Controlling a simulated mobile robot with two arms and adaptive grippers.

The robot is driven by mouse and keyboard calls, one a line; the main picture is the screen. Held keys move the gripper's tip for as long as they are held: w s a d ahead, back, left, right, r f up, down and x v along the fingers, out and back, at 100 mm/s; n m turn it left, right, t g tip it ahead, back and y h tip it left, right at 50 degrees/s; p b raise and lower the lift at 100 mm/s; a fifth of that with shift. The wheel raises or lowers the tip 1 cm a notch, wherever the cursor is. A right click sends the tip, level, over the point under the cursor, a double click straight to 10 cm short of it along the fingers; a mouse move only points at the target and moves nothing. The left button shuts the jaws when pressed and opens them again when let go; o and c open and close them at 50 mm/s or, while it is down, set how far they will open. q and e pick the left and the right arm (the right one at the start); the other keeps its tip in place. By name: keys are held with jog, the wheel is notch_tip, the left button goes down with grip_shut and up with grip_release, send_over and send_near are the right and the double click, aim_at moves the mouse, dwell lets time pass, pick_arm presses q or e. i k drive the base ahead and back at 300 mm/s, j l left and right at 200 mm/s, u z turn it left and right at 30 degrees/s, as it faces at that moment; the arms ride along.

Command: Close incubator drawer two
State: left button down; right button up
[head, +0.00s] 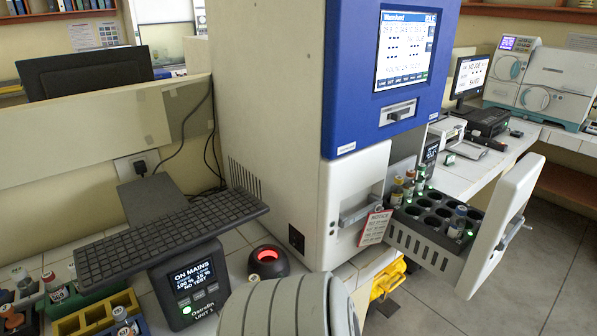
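The incubator (270,90) is a tall cream cabinet with a blue upper front and a lit screen (405,48). Below the blue panel, one drawer front (345,195) at the left is shut, with a grey handle and a hanging notice tag (375,227). To its right, another drawer (412,240) is pulled out. Its white front panel (508,205) stands well away from the cabinet, with a handle (511,232) on its outer face. Its dark rack (420,212) holds several capped vials among empty holes. No drawer number is readable. Neither gripper is in view.
A keyboard (165,232) and a small lit display unit (190,285) are on the tiled bench at left, near a red-glowing round device (268,262). A yellow object (388,280) is below the drawers. Grey floor (545,270) right of the open drawer is clear.

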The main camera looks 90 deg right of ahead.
aim_at(417, 228)
jog(key=z, duration=3.7)
